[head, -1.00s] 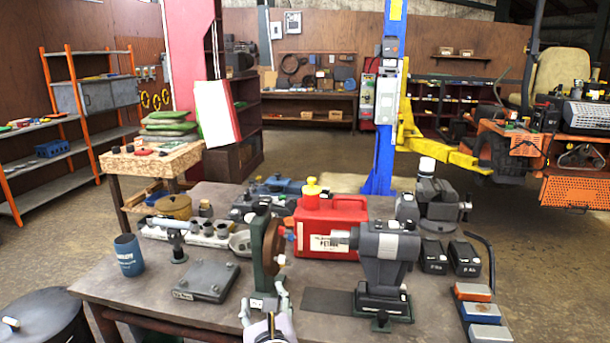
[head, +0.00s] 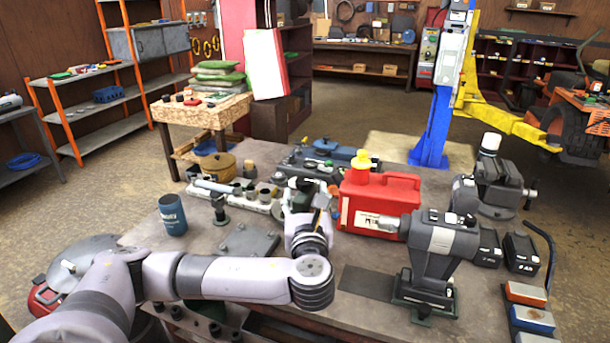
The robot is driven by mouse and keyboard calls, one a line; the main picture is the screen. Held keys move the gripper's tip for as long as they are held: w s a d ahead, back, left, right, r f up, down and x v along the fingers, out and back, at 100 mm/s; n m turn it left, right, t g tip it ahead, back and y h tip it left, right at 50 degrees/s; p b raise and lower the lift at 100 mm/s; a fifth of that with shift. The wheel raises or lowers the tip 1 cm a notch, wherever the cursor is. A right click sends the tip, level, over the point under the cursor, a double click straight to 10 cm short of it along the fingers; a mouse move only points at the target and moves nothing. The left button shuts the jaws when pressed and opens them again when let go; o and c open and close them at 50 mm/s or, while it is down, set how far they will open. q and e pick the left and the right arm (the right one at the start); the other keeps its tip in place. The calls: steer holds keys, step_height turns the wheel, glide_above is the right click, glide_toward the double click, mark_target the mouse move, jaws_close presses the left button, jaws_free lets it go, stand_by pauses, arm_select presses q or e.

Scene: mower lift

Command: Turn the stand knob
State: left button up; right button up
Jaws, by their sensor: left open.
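My left arm reaches in from the lower left over the workbench (head: 370,313). My left gripper (head: 299,192) is open at the middle of the bench, its fingers pointing away from me. It is in front of the upright stand with the brown disc (head: 322,201), and only a part of the disc shows past it. The rest of the stand is hidden behind my gripper and wrist, and I cannot make out its knob or whether the fingers touch it. My right gripper is not in view.
A red petrol can (head: 378,200) with a yellow cap stands right of the gripper. A grey bench machine (head: 432,250) is nearer me on the right. A blue mug (head: 173,214) and a flat grey plate (head: 248,241) are left. Black batteries (head: 521,253) lie far right.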

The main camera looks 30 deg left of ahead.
mark_target(305, 183)
arm_select(q)
steer(key=p+x, duration=0.1)
steer(key=x, duration=0.4)
steer(key=shift+w+a+r, duration=0.15)
steer(key=shift+w+a, duration=0.1)
steer(key=shift+w, duration=0.1)
steer(key=shift+w+a, duration=0.3)
steer(key=shift+w, duration=0.1)
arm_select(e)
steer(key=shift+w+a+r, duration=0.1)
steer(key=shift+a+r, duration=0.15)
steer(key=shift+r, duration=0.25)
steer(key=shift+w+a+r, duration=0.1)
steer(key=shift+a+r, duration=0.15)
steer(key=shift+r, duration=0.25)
arm_select(q)
steer(key=shift+c, duration=0.4)
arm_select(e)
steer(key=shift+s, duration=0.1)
arm_select(q)
steer(key=c, duration=1)
steer(key=shift+c, duration=0.2)
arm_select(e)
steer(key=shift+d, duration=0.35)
